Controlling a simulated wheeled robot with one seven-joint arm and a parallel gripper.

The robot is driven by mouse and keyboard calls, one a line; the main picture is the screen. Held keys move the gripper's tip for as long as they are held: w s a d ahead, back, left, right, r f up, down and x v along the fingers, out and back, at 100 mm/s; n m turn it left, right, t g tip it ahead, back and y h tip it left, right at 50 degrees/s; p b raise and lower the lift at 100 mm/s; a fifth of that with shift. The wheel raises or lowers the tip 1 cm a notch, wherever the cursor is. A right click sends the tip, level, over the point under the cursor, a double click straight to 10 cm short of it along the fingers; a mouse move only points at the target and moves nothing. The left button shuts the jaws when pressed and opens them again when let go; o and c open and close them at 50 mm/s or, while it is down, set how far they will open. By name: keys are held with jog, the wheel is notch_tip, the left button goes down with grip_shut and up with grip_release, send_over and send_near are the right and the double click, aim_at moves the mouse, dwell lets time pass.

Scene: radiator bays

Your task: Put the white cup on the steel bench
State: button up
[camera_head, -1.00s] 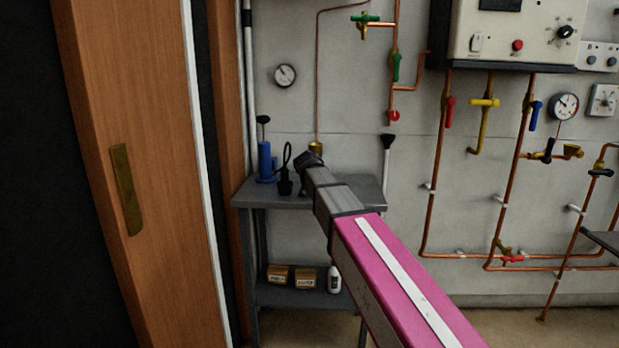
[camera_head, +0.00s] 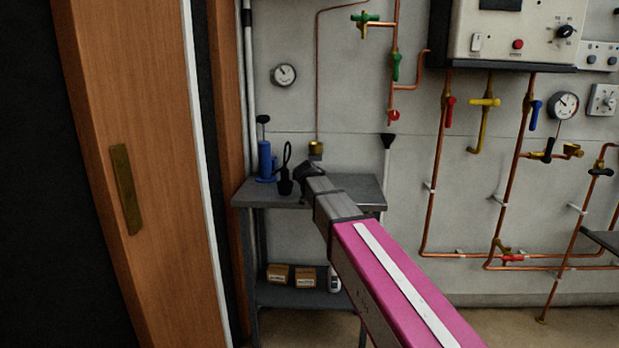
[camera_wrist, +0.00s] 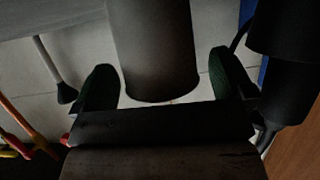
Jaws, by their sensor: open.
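The steel bench (camera_head: 355,186) is a grey table against the back wall, with a lower shelf. My gripper (camera_head: 309,171) is over its top, dark and seen from behind. In the wrist view, my gripper (camera_wrist: 164,84) has its two dark green finger pads apart, on either side of a smooth cylinder (camera_wrist: 155,50). Narrow gaps show between pads and cylinder. The cylinder looks grey in the shade; I cannot tell for certain that it is the white cup. No white cup shows in the head view, where my gripper and arm hide part of the bench top.
A blue pump (camera_head: 265,161) and a black tool (camera_head: 285,180) stand left of my gripper on the bench. A black-headed brush (camera_head: 388,142) is at the right. Small boxes (camera_head: 278,274) and a white bottle (camera_head: 334,280) are on the lower shelf. A wooden door (camera_head: 150,120) is at the left.

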jog(key=v, duration=1.2)
